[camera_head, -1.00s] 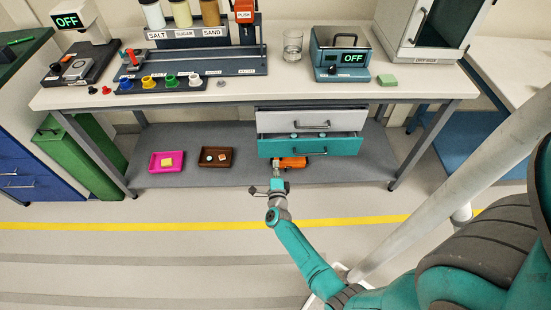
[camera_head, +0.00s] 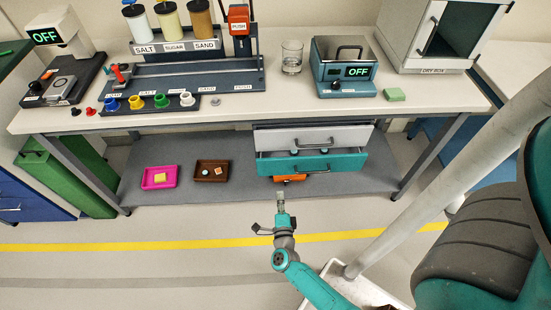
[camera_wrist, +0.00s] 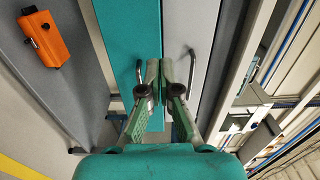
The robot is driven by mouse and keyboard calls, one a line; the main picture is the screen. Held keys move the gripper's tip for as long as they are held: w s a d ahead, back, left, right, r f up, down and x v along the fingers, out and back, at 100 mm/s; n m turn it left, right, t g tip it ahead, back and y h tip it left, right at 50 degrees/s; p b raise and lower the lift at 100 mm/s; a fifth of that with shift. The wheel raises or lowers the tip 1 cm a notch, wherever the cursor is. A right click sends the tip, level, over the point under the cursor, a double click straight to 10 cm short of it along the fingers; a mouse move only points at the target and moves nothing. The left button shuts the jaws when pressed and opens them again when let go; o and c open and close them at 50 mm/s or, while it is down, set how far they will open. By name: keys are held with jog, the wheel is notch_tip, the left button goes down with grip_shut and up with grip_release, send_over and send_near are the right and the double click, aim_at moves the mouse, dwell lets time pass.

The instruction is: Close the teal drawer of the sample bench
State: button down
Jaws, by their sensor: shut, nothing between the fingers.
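The teal drawer (camera_head: 345,163) hangs below a grey drawer in the sample bench. It stands partly pulled out, with a strip of its inside and small pale items showing above its front. Its bar handle (camera_head: 308,172) is on the front; in the wrist view the teal front (camera_wrist: 122,22) fills the middle left. My gripper (camera_head: 281,194) is below and in front of the drawer's left part in the head view. In the wrist view my gripper's fingertips (camera_wrist: 160,66) are together and empty, over the drawer fronts near the teal handle (camera_wrist: 140,76). I cannot tell whether they touch.
The grey drawer (camera_head: 280,138) above looks shut. An orange object (camera_head: 289,178) lies on the lower shelf (camera_head: 240,188) beneath the teal drawer. A pink tray (camera_head: 175,180) and a brown tray (camera_head: 225,178) sit to the left. The floor in front is clear.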

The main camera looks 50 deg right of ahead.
aim_at(277, 160)
jog(key=x, duration=1.4)
jog(key=shift+w+d, duration=0.1)
jog(key=shift+x, duration=1.15)
